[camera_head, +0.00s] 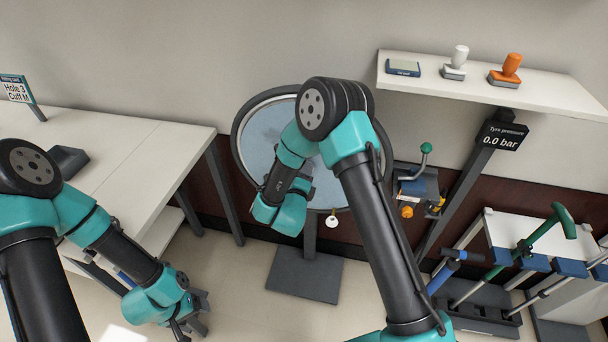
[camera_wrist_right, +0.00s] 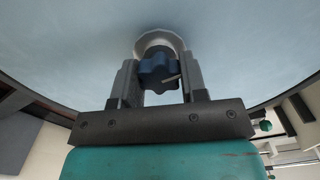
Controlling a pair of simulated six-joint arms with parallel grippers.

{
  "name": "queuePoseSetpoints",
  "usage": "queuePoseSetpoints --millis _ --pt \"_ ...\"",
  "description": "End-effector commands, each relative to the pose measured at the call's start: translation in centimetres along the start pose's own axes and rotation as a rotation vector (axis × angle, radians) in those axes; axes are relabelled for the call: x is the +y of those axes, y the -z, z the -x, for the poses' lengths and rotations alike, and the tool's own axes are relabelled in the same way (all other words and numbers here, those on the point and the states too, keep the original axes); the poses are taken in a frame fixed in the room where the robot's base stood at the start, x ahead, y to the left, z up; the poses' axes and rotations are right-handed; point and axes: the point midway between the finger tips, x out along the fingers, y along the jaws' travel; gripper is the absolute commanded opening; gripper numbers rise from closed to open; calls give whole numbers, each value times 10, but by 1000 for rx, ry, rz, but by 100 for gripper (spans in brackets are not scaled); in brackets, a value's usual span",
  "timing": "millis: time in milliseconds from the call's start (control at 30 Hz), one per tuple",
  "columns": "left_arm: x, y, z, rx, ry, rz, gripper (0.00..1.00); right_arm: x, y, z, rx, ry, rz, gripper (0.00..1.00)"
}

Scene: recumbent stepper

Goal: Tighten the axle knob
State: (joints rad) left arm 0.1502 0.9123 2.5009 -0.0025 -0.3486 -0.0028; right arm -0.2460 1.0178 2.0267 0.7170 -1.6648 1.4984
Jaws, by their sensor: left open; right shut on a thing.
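The axle knob (camera_wrist_right: 158,70) is a dark blue lobed knob in front of a pale round hub (camera_wrist_right: 160,40) on the wheel's disc, in the right wrist view. My right gripper (camera_wrist_right: 157,77) is shut on it, one finger at each side. In the head view the wheel (camera_head: 257,135) is a grey-blue disc with a dark rim on a stand, and my right arm hides its middle and the knob. My left gripper (camera_head: 190,325) is low at the left, open, away from the wheel; its fingertips are small and dark.
A white table (camera_head: 120,150) stands left with a dark tray (camera_head: 68,162). A wall shelf (camera_head: 450,85) holds a small device and two stamp-like items. A tyre pressure sign (camera_head: 502,137) reads 0.0 bar. A rack with pumps (camera_head: 520,250) stands right. The floor by the stand base (camera_head: 305,275) is clear.

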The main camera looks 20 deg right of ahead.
Motion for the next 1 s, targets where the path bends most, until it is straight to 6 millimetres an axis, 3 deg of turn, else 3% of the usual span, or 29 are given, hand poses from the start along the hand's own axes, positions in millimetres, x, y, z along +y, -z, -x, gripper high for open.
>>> queuePoseSetpoints --millis 433,467,700,1000 --pt "0 0 0 0 0 0 76 0 0 1 0 -2 -13 16" --pt "0 0 0 0 0 0 76 0 0 1 0 -2 -13 42" --pt "0 0 0 0 0 0 76 0 0 0 0 -1 -13 65" --pt "0 0 0 0 0 0 76 0 0 2 -1 -1 -13 65"
